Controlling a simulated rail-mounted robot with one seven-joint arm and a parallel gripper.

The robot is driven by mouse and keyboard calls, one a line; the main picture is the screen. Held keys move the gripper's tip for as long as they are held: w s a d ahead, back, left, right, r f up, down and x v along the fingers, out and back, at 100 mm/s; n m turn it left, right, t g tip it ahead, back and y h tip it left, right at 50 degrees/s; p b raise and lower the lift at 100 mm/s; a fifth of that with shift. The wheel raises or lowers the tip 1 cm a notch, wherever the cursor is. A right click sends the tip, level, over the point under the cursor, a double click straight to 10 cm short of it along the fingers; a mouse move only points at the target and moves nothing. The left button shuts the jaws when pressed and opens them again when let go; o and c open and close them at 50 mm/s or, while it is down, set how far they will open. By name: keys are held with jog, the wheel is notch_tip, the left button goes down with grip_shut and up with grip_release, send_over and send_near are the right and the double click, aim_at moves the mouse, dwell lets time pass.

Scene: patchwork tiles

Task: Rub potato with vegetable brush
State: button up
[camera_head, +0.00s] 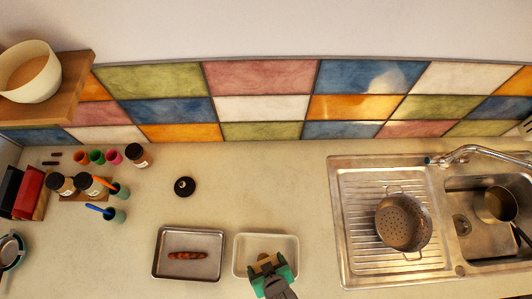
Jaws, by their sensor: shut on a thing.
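My gripper (268,264), with green sides, is over the white tray (239,256) at the bottom middle. It is shut on a small tan-brown thing (266,259); the gripper covers much of it, and I cannot tell whether it is the vegetable brush or the potato. A long reddish-brown thing (187,256) lies in the metal tray (160,265) to the left. It is too small to identify surely. The gripper hides part of the white tray's inside.
A sink with a drainboard (360,250) is at the right, with a colander (403,222) on it and a pan (500,204) in the basin. Jars and cups (115,190) stand at left. A round black item (184,187) lies mid-counter, with bare counter around it.

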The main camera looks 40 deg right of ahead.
notch_tip(320, 180, up, 3)
jog(key=shift+w+p, duration=0.1)
jog(key=shift+p, duration=0.65)
jog(key=shift+r, duration=2.25)
